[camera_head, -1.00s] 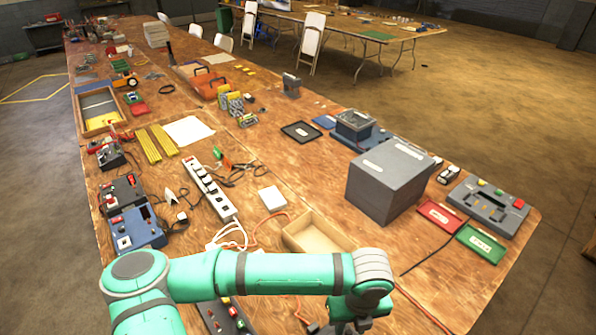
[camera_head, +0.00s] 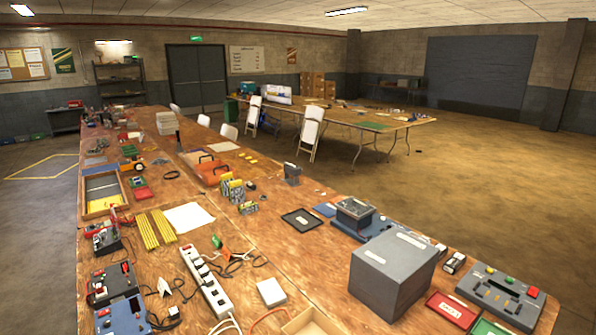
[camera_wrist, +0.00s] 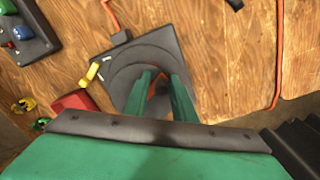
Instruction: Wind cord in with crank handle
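In the wrist view my gripper (camera_wrist: 161,85) points down at the table, its two green fingers apart. Beneath and just beyond them lies a dark grey plate with a round, reel-like disc (camera_wrist: 125,75). A small orange-red patch shows between the fingers; I cannot tell whether they touch anything. A yellow piece (camera_wrist: 92,72) stands at the disc's left edge, perhaps the crank handle. A red block (camera_wrist: 72,103) is left of the disc. An orange cord (camera_wrist: 277,60) runs down the right side. My arm and the reel are out of the head view.
In the wrist view, a dark box with coloured buttons (camera_wrist: 25,35) is at upper left. In the head view, the long table (camera_head: 290,235) holds a grey box (camera_head: 393,275), a white power strip (camera_head: 207,283) and a wooden tray (camera_head: 313,324).

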